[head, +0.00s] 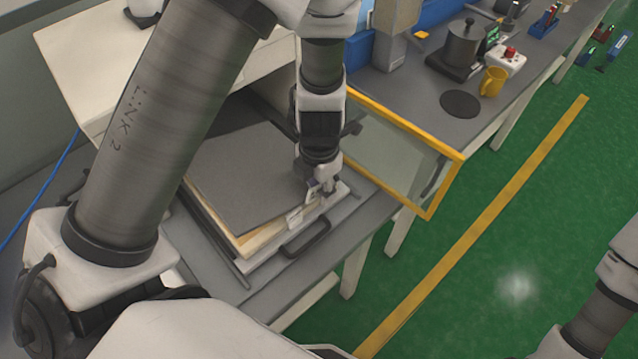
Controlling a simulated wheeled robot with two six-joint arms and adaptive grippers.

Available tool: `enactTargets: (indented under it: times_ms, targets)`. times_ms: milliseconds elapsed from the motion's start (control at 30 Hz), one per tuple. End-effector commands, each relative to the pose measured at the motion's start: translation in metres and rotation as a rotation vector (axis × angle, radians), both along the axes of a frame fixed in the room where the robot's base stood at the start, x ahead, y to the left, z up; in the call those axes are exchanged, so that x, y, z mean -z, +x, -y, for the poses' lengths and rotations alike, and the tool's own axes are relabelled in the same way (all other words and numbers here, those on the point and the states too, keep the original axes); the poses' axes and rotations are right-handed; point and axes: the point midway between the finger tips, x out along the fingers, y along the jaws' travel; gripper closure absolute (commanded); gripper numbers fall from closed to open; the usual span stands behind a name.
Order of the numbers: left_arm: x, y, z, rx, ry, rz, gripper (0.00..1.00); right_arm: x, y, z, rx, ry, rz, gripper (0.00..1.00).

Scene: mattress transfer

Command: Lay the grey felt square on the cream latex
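The grey felt square (248,178) lies flat over a stack, with the cream latex (247,246) showing as a pale edge along its lower left and front sides. I cannot tell whether the felt touches the cream layer everywhere. My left gripper (326,192) points down at the felt's right corner, close to the stack's edge. Its fingertips are small and partly hidden, so I cannot tell whether they are open or pinching the felt. My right arm shows only at the lower right edge, and its gripper is out of view.
The stack rests on a pale tray with a black handle (306,238) on a grey bench. A yellow-framed clear panel (408,150) stands just right of my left gripper. A pale machine housing (95,60) is behind. A dark disc (460,104) and yellow mug (493,82) are farther right.

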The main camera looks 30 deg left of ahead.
Motion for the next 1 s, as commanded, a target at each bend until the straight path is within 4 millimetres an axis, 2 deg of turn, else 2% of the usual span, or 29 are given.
enactTargets:
  times_ms: [367,467,600,800,1000]
  targets:
    - [-0.008,0.002,0.000,0.000,0.000,0.006,0.67,-0.004,0.000,0.000,0.000,0.000,-0.001,0.63]
    - [-0.023,0.003,0.000,0.001,0.000,0.010,0.67,-0.011,0.000,0.000,0.000,0.000,0.000,0.63]
    - [-0.058,0.004,0.001,0.000,0.000,0.014,0.67,-0.021,0.000,0.000,0.000,0.000,0.000,0.63]
    - [-0.105,0.004,0.002,0.000,0.000,0.014,0.67,-0.024,0.000,0.000,0.000,0.000,-0.001,0.63]
    - [-0.124,0.004,0.002,0.000,0.000,0.009,0.67,-0.023,0.000,0.000,0.000,0.000,-0.001,0.63]
